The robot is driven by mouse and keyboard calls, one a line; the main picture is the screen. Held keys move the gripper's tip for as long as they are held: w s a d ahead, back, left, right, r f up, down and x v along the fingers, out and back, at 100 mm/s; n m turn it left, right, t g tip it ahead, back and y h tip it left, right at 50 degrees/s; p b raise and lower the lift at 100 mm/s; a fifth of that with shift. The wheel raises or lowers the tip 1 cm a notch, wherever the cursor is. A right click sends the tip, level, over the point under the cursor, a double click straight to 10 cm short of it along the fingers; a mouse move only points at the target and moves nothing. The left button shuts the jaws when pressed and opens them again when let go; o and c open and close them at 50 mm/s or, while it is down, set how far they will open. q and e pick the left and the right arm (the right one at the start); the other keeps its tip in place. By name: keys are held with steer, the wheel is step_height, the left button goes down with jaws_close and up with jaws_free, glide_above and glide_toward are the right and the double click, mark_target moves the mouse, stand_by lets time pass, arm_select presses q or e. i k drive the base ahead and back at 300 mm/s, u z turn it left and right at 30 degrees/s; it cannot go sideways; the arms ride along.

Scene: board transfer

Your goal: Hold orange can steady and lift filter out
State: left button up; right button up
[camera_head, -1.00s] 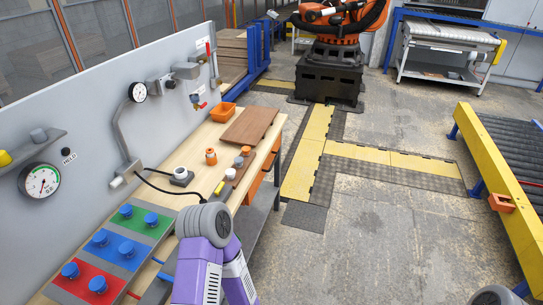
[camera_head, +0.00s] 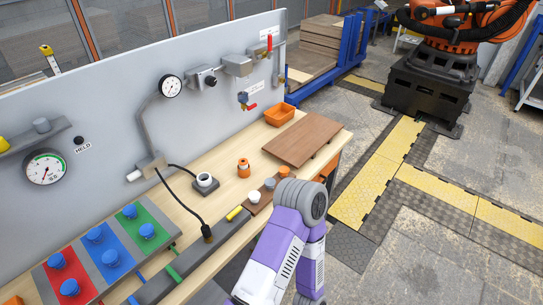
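A small orange can (camera_head: 243,168) stands upright on the wooden bench top, right of a white-and-dark round fitting (camera_head: 205,183). A purple and grey arm link of mine rises at the lower middle, in front of the bench edge. No fingers of either gripper show, and nothing is seen touching the can.
Small white, grey and orange pieces (camera_head: 254,196) stand on a brown strip in front of the can. A brown board (camera_head: 303,139) and an orange bin (camera_head: 280,114) lie behind. Colored button panels (camera_head: 106,249) fill the left; a grey gauge wall (camera_head: 110,100) backs the bench.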

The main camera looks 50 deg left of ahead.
mark_target(243, 163)
steer(key=i, duration=1.8)
steer(key=u, duration=3.25)
